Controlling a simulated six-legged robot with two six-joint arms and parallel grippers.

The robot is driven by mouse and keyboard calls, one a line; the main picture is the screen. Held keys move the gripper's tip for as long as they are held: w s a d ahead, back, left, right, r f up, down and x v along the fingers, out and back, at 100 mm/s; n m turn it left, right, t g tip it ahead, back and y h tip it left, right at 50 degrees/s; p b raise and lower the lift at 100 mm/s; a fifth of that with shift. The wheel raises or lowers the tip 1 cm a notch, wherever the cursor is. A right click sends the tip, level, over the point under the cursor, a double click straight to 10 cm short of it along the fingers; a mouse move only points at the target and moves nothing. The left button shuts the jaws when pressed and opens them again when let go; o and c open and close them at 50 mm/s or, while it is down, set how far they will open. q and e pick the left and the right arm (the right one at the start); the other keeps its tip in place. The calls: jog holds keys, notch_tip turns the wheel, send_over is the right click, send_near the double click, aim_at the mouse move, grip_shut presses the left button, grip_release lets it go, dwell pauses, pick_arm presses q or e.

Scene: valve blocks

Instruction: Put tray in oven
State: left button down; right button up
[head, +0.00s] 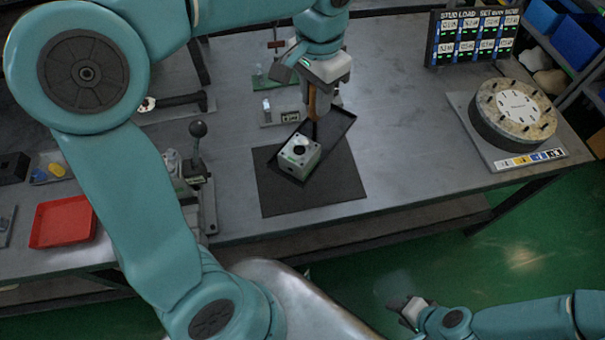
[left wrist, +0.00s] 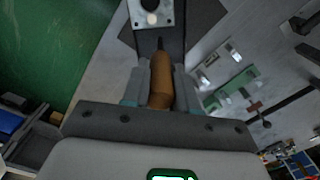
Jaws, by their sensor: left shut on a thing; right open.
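A dark tray (head: 335,129) with a brown handle (head: 312,100) sits tilted at an angle over a black mat (head: 343,179) on the grey workbench. A pale metal valve block (head: 299,154) with a round hole lies in the tray; part of it shows in the left wrist view (left wrist: 151,13). My left gripper (head: 318,88) is shut on the brown handle, also seen in the left wrist view (left wrist: 160,82). My right gripper (head: 408,308) is open and empty, low at the right, away from the bench. I cannot make out an oven.
A round dial fixture (head: 513,111) stands at the bench's right, with a display board (head: 475,38) behind it. A lever with a black knob (head: 198,130) and a red bin (head: 63,221) are at left. Bench surface right of the mat is clear.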

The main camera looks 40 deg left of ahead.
aim_at(312, 139)
pick_arm(q)
jog(key=shift+a+r, duration=0.3)
jog(key=shift+r, duration=0.3)
jog(key=shift+a, duration=0.15)
notch_tip(312, 139, down, 14)
jog(key=shift+f, duration=2.65)
jog(key=shift+f+b, duration=0.2)
jog(key=shift+b, duration=0.2)
jog(key=c, duration=0.9)
grip_release()
